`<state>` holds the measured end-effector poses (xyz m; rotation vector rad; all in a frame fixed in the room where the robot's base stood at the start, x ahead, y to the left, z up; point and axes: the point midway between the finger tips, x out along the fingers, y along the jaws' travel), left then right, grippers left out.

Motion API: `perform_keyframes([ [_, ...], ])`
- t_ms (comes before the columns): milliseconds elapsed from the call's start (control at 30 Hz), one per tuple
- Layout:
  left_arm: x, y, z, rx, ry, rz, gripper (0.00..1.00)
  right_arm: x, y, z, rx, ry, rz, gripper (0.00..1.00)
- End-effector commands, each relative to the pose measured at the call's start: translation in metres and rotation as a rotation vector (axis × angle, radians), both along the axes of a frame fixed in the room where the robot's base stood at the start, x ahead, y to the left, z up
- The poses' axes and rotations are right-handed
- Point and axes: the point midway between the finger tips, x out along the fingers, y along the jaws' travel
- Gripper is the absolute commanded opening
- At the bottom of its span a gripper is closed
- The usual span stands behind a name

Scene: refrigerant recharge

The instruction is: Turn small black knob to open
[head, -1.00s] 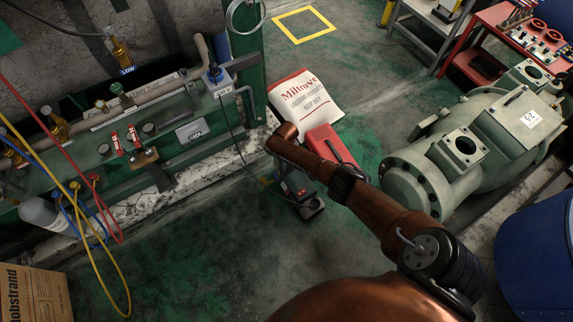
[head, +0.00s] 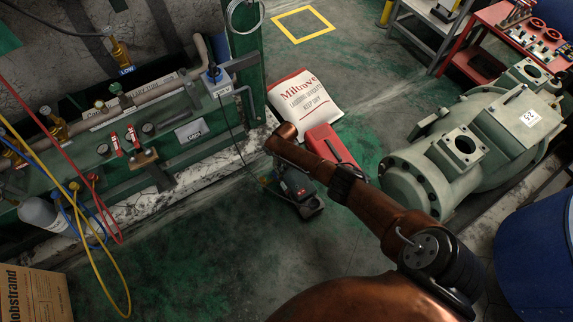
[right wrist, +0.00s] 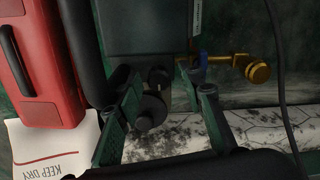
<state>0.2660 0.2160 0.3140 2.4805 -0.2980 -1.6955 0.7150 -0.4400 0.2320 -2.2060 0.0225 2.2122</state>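My right gripper (head: 308,207) is in the head view at the end of the copper-coloured arm, low over the floor beside a red case. In the right wrist view its two green fingers (right wrist: 160,80) are apart, with black round knobs between them. A smaller black knob (right wrist: 158,76) is near the fingertips, under a dark grey box (right wrist: 146,32). A larger black round part (right wrist: 151,110) is nearer the camera. I cannot tell whether either finger touches a knob. In the head view the gripper and wrist hide the knobs. My left gripper is not in view.
The red case (head: 328,146) and a white bag (head: 305,95) lie close by the right gripper. A brass fitting (right wrist: 252,68) sticks out right of the box. A green bench with valves (head: 190,131) is at left, a green compressor (head: 470,150) at right.

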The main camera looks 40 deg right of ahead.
Motion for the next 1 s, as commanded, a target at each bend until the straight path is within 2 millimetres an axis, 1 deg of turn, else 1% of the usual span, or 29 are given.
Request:
perform_keyframes([
  [267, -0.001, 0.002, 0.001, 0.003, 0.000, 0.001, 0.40, 0.000, -0.003, 0.002, -0.003, -0.001, -0.002, 0.37],
  [467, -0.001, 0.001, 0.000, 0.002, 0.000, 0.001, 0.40, 0.000, -0.003, 0.013, -0.002, -0.002, -0.002, 0.37],
  [800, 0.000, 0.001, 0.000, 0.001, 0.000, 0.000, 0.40, 0.000, -0.002, 0.056, -0.002, -0.002, 0.000, 0.37],
  [1000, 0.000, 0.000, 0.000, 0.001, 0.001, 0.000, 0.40, 0.001, -0.001, 0.075, -0.001, -0.001, 0.000, 0.37],
])
